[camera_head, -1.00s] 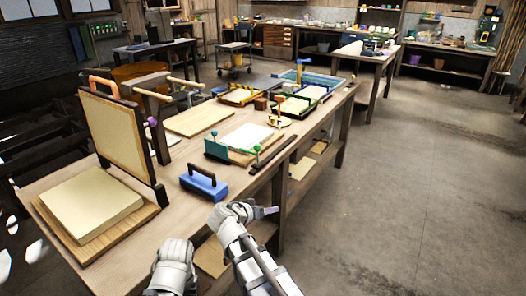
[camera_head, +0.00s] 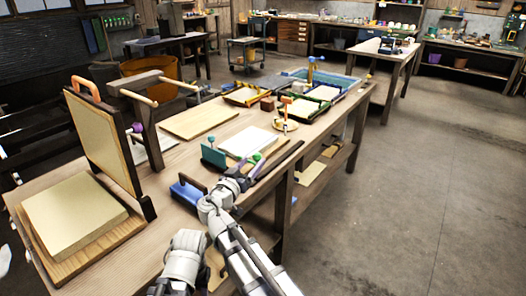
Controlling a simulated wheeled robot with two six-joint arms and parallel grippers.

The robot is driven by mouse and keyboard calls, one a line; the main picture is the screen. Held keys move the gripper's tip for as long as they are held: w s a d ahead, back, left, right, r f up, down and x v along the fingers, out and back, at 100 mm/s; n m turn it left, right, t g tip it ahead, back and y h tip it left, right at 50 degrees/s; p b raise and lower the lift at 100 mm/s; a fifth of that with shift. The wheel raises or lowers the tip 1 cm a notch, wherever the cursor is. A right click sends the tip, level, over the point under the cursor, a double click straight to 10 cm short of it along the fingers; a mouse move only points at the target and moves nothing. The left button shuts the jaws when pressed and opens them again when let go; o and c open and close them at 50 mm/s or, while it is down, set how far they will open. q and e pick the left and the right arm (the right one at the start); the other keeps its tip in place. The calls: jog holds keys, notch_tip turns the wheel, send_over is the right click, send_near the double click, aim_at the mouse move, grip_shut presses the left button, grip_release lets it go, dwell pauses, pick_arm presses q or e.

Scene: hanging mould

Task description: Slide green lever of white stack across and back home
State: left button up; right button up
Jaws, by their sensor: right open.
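The white stack (camera_head: 247,141) lies on a wooden board on the long bench, with a teal upright plate (camera_head: 213,156) at its near left edge. The small green knob of the lever (camera_head: 257,156) stands at its near right corner. My right gripper (camera_head: 250,171) is open, right at the near side of the green knob. I cannot tell whether its fingers touch or surround the lever. A purple tip shows beside it. My left arm shows only as white links at the bottom; its gripper is not visible.
A hinged panel frame (camera_head: 104,137) stands at left beside a cream slab (camera_head: 72,212). A dark bar (camera_head: 281,156) lies along the bench edge. Trays (camera_head: 296,108) stand farther back.

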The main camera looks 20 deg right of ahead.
jog(key=x, duration=0.7)
jog(key=shift+w+d, duration=0.2)
grip_shut()
dwell(0.4)
dwell(0.9)
